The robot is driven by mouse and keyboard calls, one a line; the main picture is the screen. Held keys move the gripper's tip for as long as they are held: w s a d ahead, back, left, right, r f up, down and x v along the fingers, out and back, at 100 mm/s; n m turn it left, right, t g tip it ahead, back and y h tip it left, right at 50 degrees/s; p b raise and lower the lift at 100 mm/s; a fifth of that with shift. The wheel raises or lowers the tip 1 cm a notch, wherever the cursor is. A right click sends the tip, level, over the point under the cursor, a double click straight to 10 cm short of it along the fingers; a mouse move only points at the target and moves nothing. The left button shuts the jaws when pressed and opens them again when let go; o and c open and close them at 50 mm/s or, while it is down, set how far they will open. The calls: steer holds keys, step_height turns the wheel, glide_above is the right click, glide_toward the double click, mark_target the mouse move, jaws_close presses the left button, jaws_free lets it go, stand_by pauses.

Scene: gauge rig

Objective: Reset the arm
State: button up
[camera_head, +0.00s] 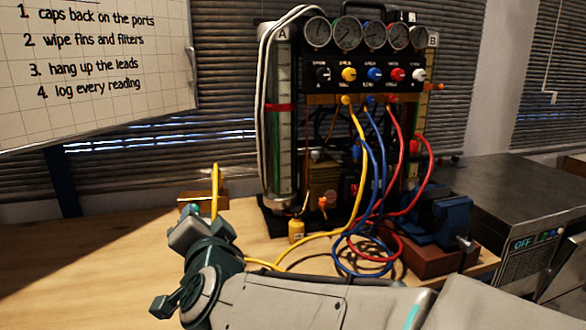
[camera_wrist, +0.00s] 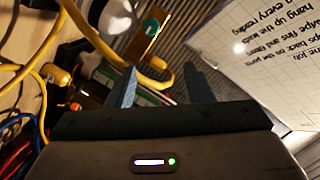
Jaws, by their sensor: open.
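My arm reaches in from the lower right in the head view. My gripper (camera_head: 190,236) is low over the left part of the wooden bench. In the wrist view my gripper (camera_wrist: 160,88) is open, with its two blue-grey fingers apart and nothing visibly clamped. A yellow hose (camera_wrist: 150,78) curves across just beyond the fingertips; I cannot tell whether it touches them. In the head view a yellow upright piece (camera_head: 215,190) rises just behind the gripper, by a small brass-coloured block (camera_head: 190,201).
The gauge rig (camera_head: 362,78) stands at the back centre, with yellow, blue and red hoses (camera_head: 372,200) looping onto the bench (camera_head: 90,260). A blue vise (camera_head: 445,218) and a metal unit (camera_head: 520,200) are at right. A whiteboard (camera_head: 90,110) hangs upper left. The left bench is clear.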

steer(key=d+r+n+g+p, duration=0.2)
steer(key=d+n+g+p, duration=0.2)
steer(key=d+p, duration=0.3)
steer(key=s+d+f+g+h+p, duration=0.1)
steer(key=s+d+g+h+p, duration=0.1)
steer(key=d, duration=0.6)
steer(key=s+d+f+g+h+p, duration=0.1)
steer(key=s+d+g+h+p, duration=0.1)
steer(key=s+d, duration=0.5)
steer(key=s+d+f+n+g+h+p, duration=0.1)
steer(key=s+d+g+p, duration=0.3)
steer(key=d, duration=0.5)
steer(key=shift+s+d+g+h+p, duration=0.3)
steer(key=shift+s+h+p, duration=0.1)
steer(key=shift+h+p, duration=0.4)
